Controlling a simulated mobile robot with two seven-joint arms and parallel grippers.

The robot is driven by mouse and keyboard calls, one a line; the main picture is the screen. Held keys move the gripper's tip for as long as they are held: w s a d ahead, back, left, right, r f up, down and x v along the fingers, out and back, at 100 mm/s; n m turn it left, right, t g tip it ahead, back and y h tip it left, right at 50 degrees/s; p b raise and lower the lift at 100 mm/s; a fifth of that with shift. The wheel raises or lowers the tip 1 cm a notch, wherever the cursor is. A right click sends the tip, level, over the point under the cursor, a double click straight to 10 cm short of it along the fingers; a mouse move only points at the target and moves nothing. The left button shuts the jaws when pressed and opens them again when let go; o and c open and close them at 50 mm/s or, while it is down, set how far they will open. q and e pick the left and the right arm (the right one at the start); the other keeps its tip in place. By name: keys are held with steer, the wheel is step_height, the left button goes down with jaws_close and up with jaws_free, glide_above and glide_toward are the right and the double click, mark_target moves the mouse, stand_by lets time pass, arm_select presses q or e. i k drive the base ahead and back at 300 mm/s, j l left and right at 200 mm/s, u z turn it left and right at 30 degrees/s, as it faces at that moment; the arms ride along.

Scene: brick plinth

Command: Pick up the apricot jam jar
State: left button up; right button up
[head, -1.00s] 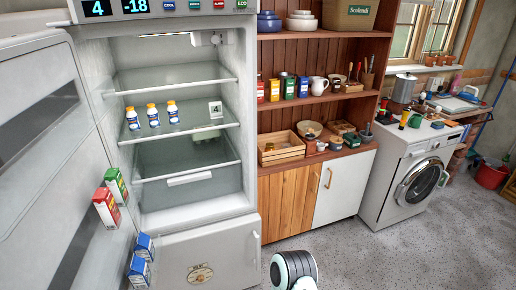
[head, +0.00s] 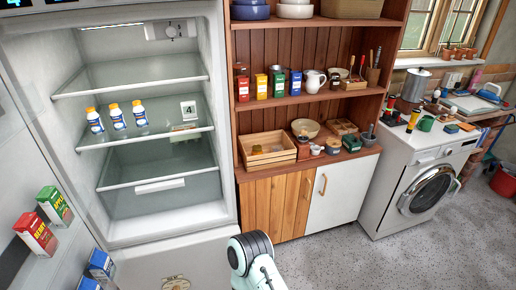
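I cannot pick out the apricot jam jar for sure. Small jars and pots stand on the wooden counter of the shelf unit, right of the slatted crate; one small jar (head: 316,149) is near the front edge and another pot (head: 334,145) is to its right. Their labels are too small to read. Something small sits inside the wooden crate (head: 268,158), partly hidden by its slats. A part of my arm shows at the bottom middle, in front of the cabinet. Neither of my grippers is in view.
The open fridge (head: 150,210) holds three white bottles (head: 118,117) on a shelf; its door, with several cartons, is at left. Above the counter, a shelf holds coloured boxes (head: 278,82) and a white jug (head: 314,80). A washing machine (head: 420,190) stands right. Grey floor is clear.

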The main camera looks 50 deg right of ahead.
mark_target(256, 150)
steer(key=l+u, duration=0.15)
steer(key=l, duration=0.6)
steer(key=l+u, duration=0.2)
steer(key=l, duration=0.5)
steer(key=k+l+u, duration=0.15)
steer(key=l, duration=0.55)
steer(key=l+z, duration=0.35)
steer(key=i+l+z, duration=0.15)
steer(key=z, duration=0.2)
steer(key=i+l+z, duration=0.1)
steer(key=z, duration=0.2)
steer(key=i+l+z, duration=0.15)
steer(key=z, duration=0.5)
